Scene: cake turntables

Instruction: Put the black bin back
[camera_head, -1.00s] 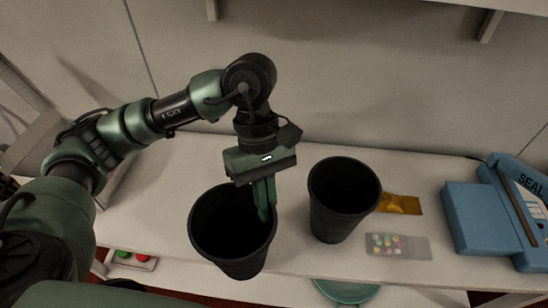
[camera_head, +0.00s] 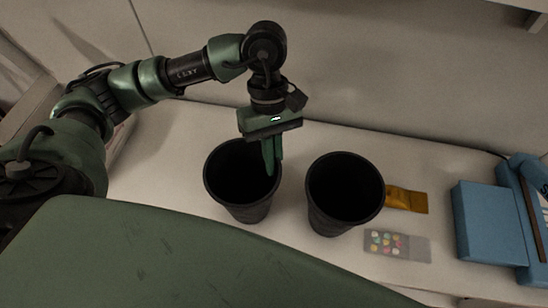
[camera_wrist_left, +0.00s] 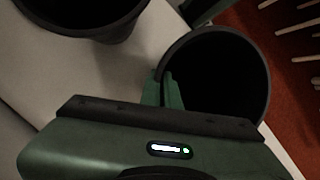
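Two black bins stand side by side, both upright and empty-looking. The left black bin (camera_head: 246,208) is at my left gripper (camera_head: 272,172); its wall runs between the gripper's fingers at the right side of the rim, and the gripper is shut on it. I cannot tell if its base touches the table. The right black bin (camera_head: 341,218) stands on the table a small gap to the right. In the left wrist view, the held bin (camera_wrist_left: 262,95) is at the right, by the fingers (camera_wrist_left: 164,92), and the other bin (camera_wrist_left: 110,32) is at upper left. My right gripper is not in view.
The white table (camera_head: 180,160) has clear room behind the bins and at their left. A pack of coloured pieces (camera_head: 396,244), an orange sheet (camera_head: 407,199) and a blue sealer (camera_head: 485,222) lie to the right. A wall rises behind.

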